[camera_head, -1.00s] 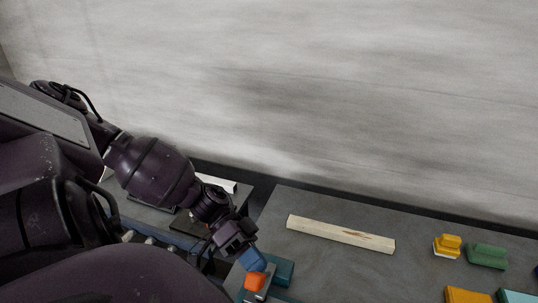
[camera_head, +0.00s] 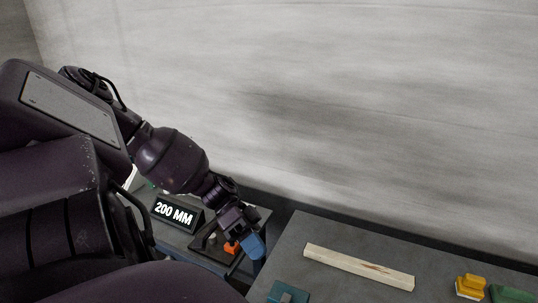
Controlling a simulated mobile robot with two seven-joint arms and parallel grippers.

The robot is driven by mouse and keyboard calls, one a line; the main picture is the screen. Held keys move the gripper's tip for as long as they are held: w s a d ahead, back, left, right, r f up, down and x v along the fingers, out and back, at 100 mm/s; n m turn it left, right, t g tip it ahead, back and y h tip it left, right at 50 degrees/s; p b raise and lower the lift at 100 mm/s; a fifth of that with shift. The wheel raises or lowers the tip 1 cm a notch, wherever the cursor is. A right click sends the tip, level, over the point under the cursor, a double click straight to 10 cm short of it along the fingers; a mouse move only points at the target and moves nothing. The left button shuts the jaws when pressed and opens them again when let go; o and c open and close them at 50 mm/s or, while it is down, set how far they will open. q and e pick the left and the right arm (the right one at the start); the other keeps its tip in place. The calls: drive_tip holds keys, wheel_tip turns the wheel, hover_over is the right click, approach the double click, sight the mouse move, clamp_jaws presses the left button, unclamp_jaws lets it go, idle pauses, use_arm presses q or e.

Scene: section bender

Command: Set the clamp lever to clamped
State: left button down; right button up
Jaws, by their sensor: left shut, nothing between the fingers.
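My left gripper (camera_head: 254,249) reaches down from the left, with its blue fingers closed and nothing seen between them. A small orange part (camera_head: 231,248) shows just left of the fingers, on or beside a dark fixture (camera_head: 206,242) on the left bench. It may be the clamp lever's handle, but its shape and setting cannot be told. Whether the fingers touch it cannot be told either. My arm hides much of this area. My right gripper is not in view.
A black sign reading "200 MM" (camera_head: 174,212) stands on the left bench. A pale wooden bar (camera_head: 358,267) lies on the grey table at right. A teal block (camera_head: 288,292), a yellow block (camera_head: 470,287) and a green block (camera_head: 512,294) sit near the bottom edge. A grey wall rises behind.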

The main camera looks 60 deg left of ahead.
use_arm(q)
drive_tip(key=shift+v, duration=1.85)
drive_tip(key=shift+w+f, duration=0.1)
drive_tip(key=shift+w, duration=0.05)
